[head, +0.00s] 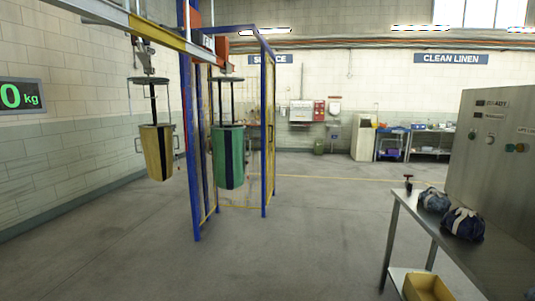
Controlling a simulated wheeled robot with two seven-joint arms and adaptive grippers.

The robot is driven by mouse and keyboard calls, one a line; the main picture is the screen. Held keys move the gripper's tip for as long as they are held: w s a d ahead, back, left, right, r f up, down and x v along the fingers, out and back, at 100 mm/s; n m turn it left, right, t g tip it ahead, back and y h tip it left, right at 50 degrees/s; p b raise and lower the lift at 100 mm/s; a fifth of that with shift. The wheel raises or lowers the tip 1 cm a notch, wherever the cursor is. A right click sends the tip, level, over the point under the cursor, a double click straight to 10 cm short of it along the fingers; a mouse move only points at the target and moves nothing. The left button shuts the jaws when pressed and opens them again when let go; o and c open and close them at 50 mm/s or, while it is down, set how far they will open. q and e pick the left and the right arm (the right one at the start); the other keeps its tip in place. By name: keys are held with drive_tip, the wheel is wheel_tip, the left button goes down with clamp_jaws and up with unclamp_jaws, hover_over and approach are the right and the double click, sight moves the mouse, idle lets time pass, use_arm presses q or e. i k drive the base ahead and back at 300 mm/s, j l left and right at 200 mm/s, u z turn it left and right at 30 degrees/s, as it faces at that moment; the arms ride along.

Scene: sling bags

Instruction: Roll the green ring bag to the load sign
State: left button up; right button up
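A green bag (228,157) with a dark vertical stripe hangs upright in the head view, left of centre. It hangs by a dark rod and a round plate (227,79) from the overhead rail (135,22), and appears between the blue posts. A yellow bag (156,153) with a dark stripe hangs nearer, to its left, from a similar hanger. I cannot see a sign reading "load". Neither of my grippers is in view.
A blue frame (266,140) with yellow mesh panels stands around the rail. A "0 kg" display (21,96) is on the left wall. A metal table (408,205) with dark bundles (462,224) and a grey cabinet (493,160) stand right. The middle floor is clear.

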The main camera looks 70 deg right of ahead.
sight(228, 146)
drive_tip(key=z, duration=1.65)
drive_tip(key=i+l+z, duration=0.2)
drive_tip(key=i, duration=0.3)
drive_tip(key=i+z, duration=0.25)
drive_tip(key=i, duration=2.65)
drive_tip(key=l+z, duration=0.05)
drive_tip(key=l, duration=0.1)
